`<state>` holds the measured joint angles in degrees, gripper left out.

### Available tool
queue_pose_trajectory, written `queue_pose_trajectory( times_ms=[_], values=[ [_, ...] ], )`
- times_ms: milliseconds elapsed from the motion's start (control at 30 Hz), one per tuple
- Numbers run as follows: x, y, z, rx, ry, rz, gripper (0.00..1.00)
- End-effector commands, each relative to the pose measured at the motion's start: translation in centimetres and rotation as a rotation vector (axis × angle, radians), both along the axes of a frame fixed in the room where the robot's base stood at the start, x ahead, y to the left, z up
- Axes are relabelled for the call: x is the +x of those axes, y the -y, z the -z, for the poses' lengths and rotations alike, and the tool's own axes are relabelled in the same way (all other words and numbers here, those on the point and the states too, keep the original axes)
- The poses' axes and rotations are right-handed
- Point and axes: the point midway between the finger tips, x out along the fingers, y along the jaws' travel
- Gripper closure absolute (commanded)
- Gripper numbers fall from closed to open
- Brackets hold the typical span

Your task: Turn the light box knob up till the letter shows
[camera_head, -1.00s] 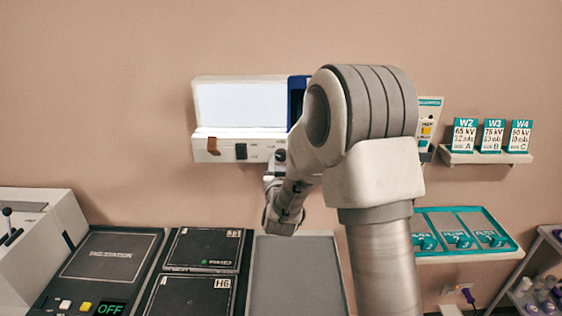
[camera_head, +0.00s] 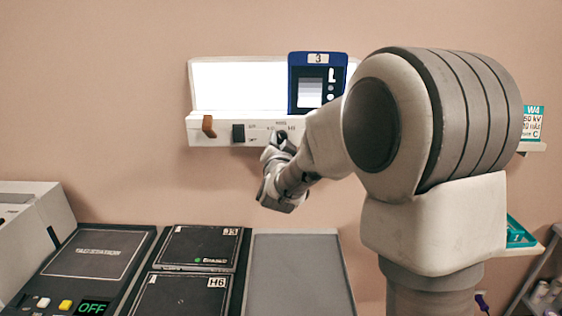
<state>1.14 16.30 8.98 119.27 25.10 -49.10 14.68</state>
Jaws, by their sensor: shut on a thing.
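The light box (camera_head: 239,82) is on the wall, its white panel brightly lit. A blue-framed film marked 3 (camera_head: 317,58) stands against its right part, showing grey bands and a pale letter-like L shape with light dots. My gripper (camera_head: 281,142) is at the front ledge of the light box, right of the black switch (camera_head: 238,133). It is shut at the place of the knob. The knob itself is hidden by my gripper, so its setting cannot be read. My arm covers the right end of the light box.
Below lie a tag station (camera_head: 103,254) with an OFF display, two dark cassettes marked with labels (camera_head: 203,247) (camera_head: 181,296), and an empty grey tray (camera_head: 296,275). A brown tab (camera_head: 208,126) sticks out at the ledge's left. A card W4 (camera_head: 533,122) stands on a shelf at right.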

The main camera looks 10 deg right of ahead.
Motion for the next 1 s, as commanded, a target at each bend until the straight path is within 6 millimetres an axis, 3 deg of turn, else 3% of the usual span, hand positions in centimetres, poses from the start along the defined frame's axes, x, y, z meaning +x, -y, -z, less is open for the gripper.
queue_pose_trajectory(
  times_ms=[33, 500, 1000],
  values=[
    [0.0, 0.01, 0.75, 0.044, 0.014, 0.0, 1.0],
    [0.01, -0.02, 0.29, 0.386, 0.079, 0.0, 1.0],
    [0.04, -0.03, -0.09, 0.491, 0.097, 0.001, 1.0]
  ],
)
